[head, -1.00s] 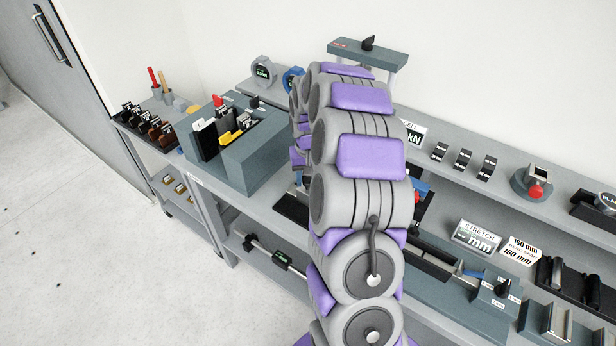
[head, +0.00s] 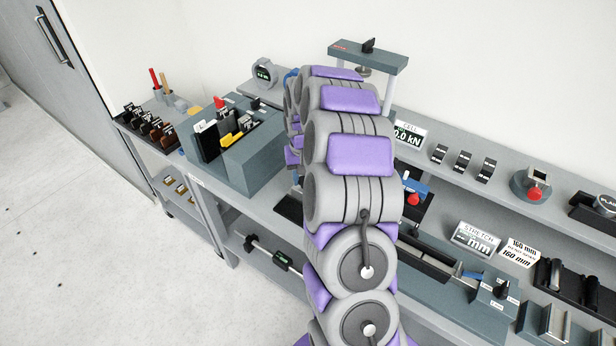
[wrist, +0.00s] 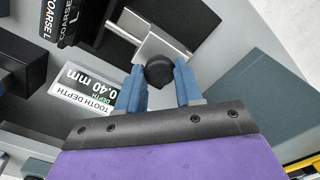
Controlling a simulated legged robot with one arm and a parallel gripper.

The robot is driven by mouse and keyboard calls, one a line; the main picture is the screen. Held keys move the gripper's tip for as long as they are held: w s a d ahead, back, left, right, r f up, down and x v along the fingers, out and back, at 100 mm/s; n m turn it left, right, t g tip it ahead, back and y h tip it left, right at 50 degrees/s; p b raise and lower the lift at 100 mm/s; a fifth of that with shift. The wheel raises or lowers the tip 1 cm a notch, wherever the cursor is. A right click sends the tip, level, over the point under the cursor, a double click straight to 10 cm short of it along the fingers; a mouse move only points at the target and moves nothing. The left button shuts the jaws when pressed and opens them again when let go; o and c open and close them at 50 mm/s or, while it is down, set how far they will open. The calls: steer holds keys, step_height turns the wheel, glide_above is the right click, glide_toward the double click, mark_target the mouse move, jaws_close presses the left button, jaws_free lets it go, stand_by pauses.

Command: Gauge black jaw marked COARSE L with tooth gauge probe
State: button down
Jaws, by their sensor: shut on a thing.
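In the wrist view, the black jaw marked COARSE L (wrist: 69,18) stands at the upper left, cut off by the frame edge. The tooth gauge probe shows as a round black knob (wrist: 158,70) with a pale metal piece (wrist: 150,43) beyond it. My gripper (wrist: 160,78) has its two blue fingers on either side of the knob and is shut on it. The jaw is to the left of the gripper, apart from it. Whether the probe touches any jaw teeth cannot be seen. In the head view my arm hides the gripper and the gauge.
A tooth depth display (wrist: 88,92) reads 0.40 mm. A dark block (wrist: 20,78) lies at the wrist view's left edge. In the head view, a grey block holder (head: 255,160) stands left of my arm, and a press-like frame (head: 372,58) stands behind it. The floor at left is clear.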

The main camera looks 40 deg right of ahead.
steer(key=shift+w+a+p, duration=0.2)
steer(key=shift+w, duration=0.35)
steer(key=shift+w+a+p, duration=0.15)
steer(key=shift+w+a, duration=0.05)
steer(key=shift+w, duration=0.3)
steer(key=shift+d, duration=0.1)
steer(key=c, duration=0.7)
jaws_free()
steer(key=shift+w, duration=0.15)
steer(key=shift+c, duration=0.2)
step_height(320, 180, up, 17)
steer(key=p, duration=0.3)
steer(key=shift+r, duration=0.2)
